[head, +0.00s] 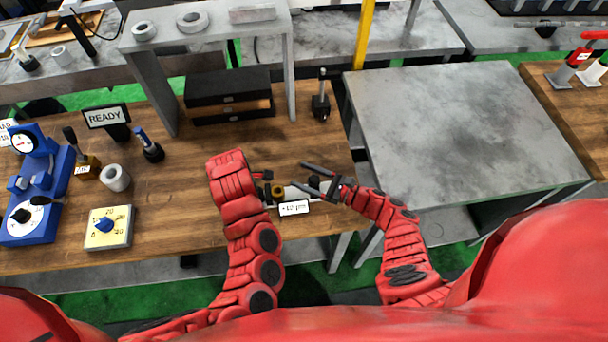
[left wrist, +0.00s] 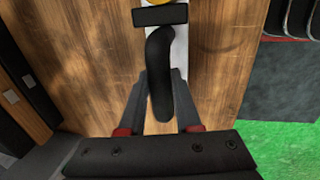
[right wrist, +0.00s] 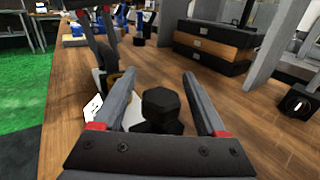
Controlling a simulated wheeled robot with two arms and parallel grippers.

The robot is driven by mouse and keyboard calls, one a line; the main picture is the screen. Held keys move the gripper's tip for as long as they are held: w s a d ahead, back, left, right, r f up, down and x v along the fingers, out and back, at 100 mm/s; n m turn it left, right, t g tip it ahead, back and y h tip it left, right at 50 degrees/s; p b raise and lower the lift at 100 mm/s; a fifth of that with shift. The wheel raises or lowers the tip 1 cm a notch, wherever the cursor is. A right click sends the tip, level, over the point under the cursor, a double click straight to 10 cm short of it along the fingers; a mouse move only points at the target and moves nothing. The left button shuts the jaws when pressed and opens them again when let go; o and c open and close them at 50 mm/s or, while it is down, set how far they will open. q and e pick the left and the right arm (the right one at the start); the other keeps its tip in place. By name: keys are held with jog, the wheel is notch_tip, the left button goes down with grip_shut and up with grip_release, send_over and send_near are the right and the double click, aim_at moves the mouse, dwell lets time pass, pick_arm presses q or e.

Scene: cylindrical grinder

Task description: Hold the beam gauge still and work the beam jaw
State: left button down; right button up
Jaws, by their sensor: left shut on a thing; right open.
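The beam gauge (head: 301,192) lies near the front edge of the wooden bench, a pale body with a yellow round part (head: 278,190). My left gripper (head: 265,181) is shut on its curved black grip; the left wrist view shows that grip (left wrist: 160,75) between the fingers. At the other end is a dark faceted knob, apparently the beam jaw (right wrist: 159,104). My right gripper (head: 299,175) is open; in the right wrist view its fingers (right wrist: 160,73) lie either side of the knob, with gaps. Whether they touch it cannot be told. The left hand partly hides the gauge.
A label reading about -12 µm (head: 294,208) is at the gauge's front. Black drawers (head: 228,88) stand behind under a grey shelf, with a small black stand (head: 320,100) to their right. Blue gauges, a READY sign (head: 105,116) and a yellow dial box (head: 108,228) are left. A bare grey table (head: 465,130) is right.

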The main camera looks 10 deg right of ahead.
jog(key=shift+w+a, duration=0.15)
jog(key=c, duration=1)
jog(key=a, duration=0.4)
jog(key=shift+a, duration=0.2)
jog(key=o, duration=1)
jog(key=shift+d, duration=0.1)
jog(key=v, duration=1.2)
